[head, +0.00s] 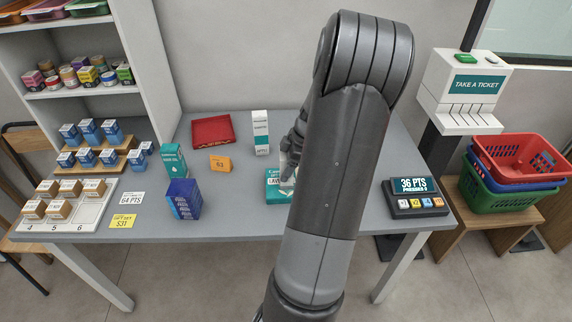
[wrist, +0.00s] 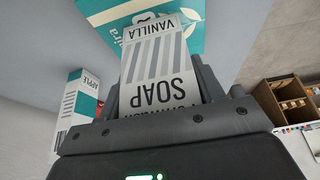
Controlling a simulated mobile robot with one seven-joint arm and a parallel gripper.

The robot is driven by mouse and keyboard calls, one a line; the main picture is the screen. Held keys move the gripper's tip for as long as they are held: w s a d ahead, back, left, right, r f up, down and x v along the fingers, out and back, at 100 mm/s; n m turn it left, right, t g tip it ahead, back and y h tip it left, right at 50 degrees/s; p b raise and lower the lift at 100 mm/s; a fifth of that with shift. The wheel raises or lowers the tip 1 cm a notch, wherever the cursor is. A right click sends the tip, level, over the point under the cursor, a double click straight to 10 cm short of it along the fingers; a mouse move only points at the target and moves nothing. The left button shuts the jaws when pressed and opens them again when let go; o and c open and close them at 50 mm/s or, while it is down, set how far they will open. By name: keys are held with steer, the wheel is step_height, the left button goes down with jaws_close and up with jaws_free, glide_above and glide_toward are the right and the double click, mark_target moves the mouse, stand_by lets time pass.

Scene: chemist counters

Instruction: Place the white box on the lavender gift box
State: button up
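My gripper (wrist: 160,92) is shut on a white box (wrist: 160,58) with grey stripes and the words SOAP and VANILLA. In the head view my arm hides most of my gripper, and only a little of the white box shows. A teal and white box (head: 277,194) with partly hidden lettering that seems to begin LAV lies on the table under my gripper; I take it for the lavender gift box. Its teal top also shows in the wrist view (wrist: 195,32), beyond the white box's far end. I cannot tell whether the two boxes touch.
A white and teal APPLE box (wrist: 72,112) stands close by; it seems to be the tall box (head: 261,132) behind. A points display (head: 416,204) is on the right. A teal box (head: 174,168), blue box (head: 184,200) and red tray (head: 212,131) are on the left.

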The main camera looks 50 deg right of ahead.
steer(key=o, duration=0.4)
steer(key=shift+r, duration=0.15)
steer(key=v, duration=1.2)
